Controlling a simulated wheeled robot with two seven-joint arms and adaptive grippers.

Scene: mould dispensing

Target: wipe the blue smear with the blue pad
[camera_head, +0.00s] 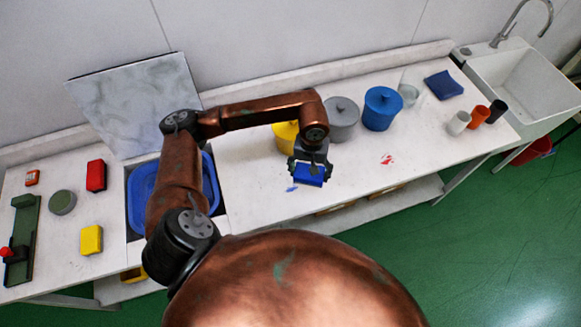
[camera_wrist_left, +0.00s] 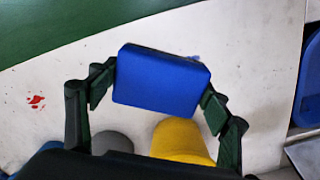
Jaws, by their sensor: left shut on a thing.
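The blue pad (camera_head: 309,175) is held in my left gripper (camera_head: 311,170), whose arm comes in from the left over the white table (camera_head: 355,190). In the left wrist view the blue pad (camera_wrist_left: 160,79) sits between the two fingers of my left gripper (camera_wrist_left: 158,88). The blue smear (camera_head: 292,189) shows as a small mark on the table just left of the pad. In the left wrist view only a faint bluish trace (camera_wrist_left: 195,57) shows at the pad's far edge; the pad may hide the rest. Whether the pad touches the table is unclear. My right gripper is not in view.
A red smear (camera_head: 387,159) lies right of the pad. A yellow pot (camera_head: 285,137), grey pot (camera_head: 341,120) and blue pot (camera_head: 381,108) stand behind the gripper. A blue basin (camera_head: 211,183) is at left. Small cups (camera_head: 478,116) and a sink (camera_head: 520,85) are at right.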

